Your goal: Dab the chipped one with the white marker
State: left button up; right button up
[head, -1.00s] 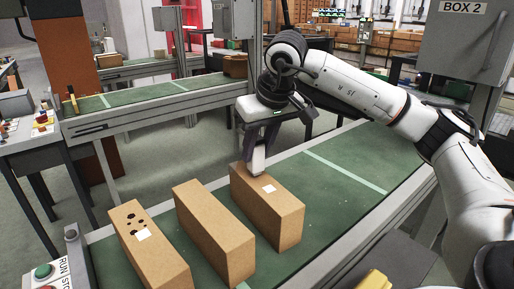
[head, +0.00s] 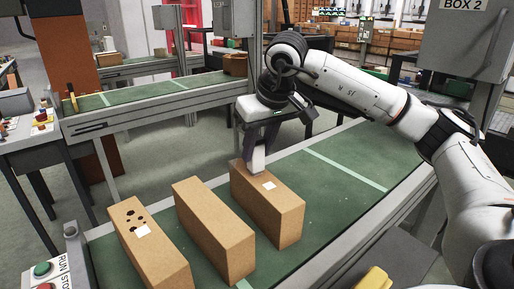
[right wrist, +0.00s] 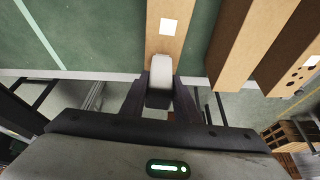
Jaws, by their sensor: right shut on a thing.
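Three tan bricks stand in a row on the green conveyor. The left brick (head: 150,250) has several dark spots and a white square on top. The middle brick (head: 214,230) is plain on top. The right brick (head: 270,210) has a white square (head: 268,185) on top. My right gripper (head: 257,165) is shut on the pale marker (right wrist: 158,82), at the far end of the right brick's top. I cannot tell whether the marker touches it. In the right wrist view the marker lies in line with the brick's white square (right wrist: 168,27). My left gripper is not in view.
The conveyor belt (head: 340,190) is clear to the right of the bricks. A control panel with red and green buttons (head: 42,269) stands at the near left. A second conveyor (head: 150,97) runs behind. A grey cabinet marked BOX 2 (head: 465,45) hangs at the right.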

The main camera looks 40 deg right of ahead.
jog(key=shift+f, duration=0.1)
notch_tip(320, 180, up, 2)
jog(key=shift+r+p, duration=0.2)
jog(key=shift+p, duration=0.9)
jog(key=shift+r+p, duration=0.65)
jog(key=shift+r, duration=0.05)
jog(key=shift+r+p, duration=0.3)
notch_tip(320, 180, up, 3)
jog(key=p, duration=0.2)
jog(key=shift+f+p, duration=0.1)
jog(key=shift+p, duration=0.2)
jog(key=shift+s+f, duration=0.1)
